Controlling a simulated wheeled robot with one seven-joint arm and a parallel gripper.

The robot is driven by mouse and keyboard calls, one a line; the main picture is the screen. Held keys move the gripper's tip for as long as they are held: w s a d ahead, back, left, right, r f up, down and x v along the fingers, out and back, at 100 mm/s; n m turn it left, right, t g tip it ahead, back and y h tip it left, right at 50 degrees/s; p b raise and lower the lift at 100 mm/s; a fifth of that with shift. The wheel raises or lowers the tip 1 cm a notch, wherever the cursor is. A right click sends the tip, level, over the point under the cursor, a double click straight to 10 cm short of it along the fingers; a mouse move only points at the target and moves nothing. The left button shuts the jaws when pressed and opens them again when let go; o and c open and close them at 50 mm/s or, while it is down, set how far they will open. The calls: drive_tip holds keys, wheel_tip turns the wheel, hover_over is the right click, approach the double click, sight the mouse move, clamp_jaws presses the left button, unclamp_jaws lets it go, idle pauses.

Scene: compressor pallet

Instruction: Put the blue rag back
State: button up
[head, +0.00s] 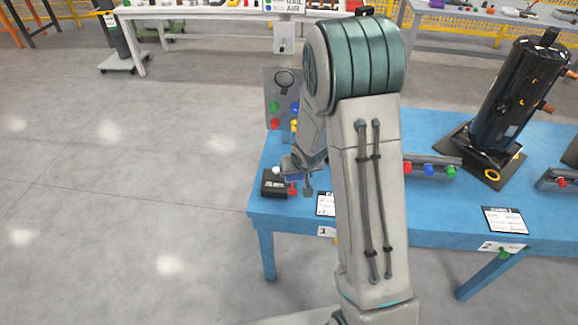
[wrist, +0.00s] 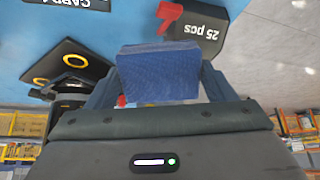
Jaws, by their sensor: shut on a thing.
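My gripper (head: 300,183) is low over the left end of the blue table (head: 262,206), partly hidden behind my arm in the head view. In the wrist view the blue rag (wrist: 158,76) is a folded block between the two fingers, and the gripper is shut on it. In the head view only a small bit of blue shows at the fingers. I cannot tell whether the rag touches the tabletop.
A black box (head: 273,184), marked "25 pcs" in the wrist view (wrist: 205,32), is close to the gripper, with a red part (wrist: 168,15) beside it. A panel (head: 278,95) stands at the table's left end. A black compressor (head: 515,95) stands at right. A printed card (head: 505,220) lies in front.

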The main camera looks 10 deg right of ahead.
drive_tip(key=s+f+g, duration=0.1)
drive_tip(key=s+g, duration=0.3)
drive_tip(key=s, duration=0.4)
drive_tip(key=shift+s+f, duration=0.2)
drive_tip(key=shift+f, duration=0.1)
